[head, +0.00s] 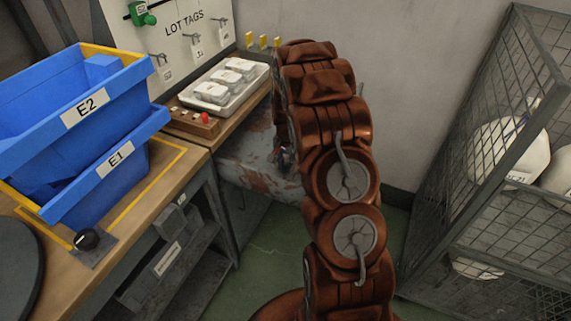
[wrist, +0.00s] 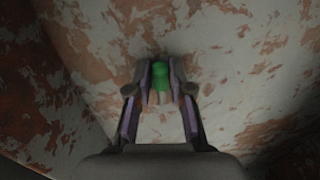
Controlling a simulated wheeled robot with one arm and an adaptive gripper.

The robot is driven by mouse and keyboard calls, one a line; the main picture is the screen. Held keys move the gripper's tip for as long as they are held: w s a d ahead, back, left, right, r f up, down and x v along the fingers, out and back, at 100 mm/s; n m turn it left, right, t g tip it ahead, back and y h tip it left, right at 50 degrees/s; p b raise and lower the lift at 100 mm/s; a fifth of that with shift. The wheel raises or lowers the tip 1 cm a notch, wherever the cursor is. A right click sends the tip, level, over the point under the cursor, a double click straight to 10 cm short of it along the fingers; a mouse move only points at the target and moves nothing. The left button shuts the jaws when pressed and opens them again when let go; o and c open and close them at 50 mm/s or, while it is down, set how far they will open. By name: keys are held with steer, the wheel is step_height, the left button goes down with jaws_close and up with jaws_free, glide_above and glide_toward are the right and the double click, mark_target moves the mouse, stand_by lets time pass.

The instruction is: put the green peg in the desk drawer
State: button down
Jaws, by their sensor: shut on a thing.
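The green peg (wrist: 161,74) is between the fingertips of my gripper (wrist: 160,92) in the wrist view, and the gripper is shut on it. Behind it is a surface of worn pale paint with rust patches. In the head view my gripper (head: 286,160) is a small dark shape, mostly hidden by my arm, in front of that rusty pale surface beside the bench. The peg cannot be made out there. Under the bench are open shelf spaces with a labelled grey front (head: 167,259); I cannot tell whether this is the desk drawer.
Blue bins E2 (head: 40,112) and E1 (head: 112,190) stand on the bench at left. A tray of white packs (head: 256,82) and a wooden block with a red knob (head: 186,121) lie farther back. A green object (head: 140,13) is on the tag board. A mesh cage (head: 480,170) stands at right.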

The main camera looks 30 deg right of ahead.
mark_target(286, 166)
steer(key=shift+f, duration=0.2)
steer(key=shift+f, duration=0.2)
steer(key=c, duration=1)
jaws_free()
steer(key=shift+c, duration=0.2)
steer(key=shift+r, duration=0.15)
step_height(286, 166, up, 12)
steer(key=b, duration=0.1)
steer(key=s+a+r+n+g, duration=0.1)
steer(key=s+a+r+n, duration=0.2)
steer(key=s+a+r, duration=0.35)
steer(key=s+a+r+n, duration=0.2)
steer(key=s+a+r, duration=0.1)
steer(key=s+a, duration=0.55)
steer(key=s+a+n, duration=0.3)
steer(key=s+a, duration=0.1)
steer(key=s, duration=0.7)
steer(key=s+a+n+g, duration=0.1)
steer(key=s+a+n, duration=0.2)
steer(key=s, duration=0.7)
steer(key=shift+s+a+n, duration=0.35)
steer(key=shift+a+n, duration=0.05)
steer(key=shift+a, duration=0.1)
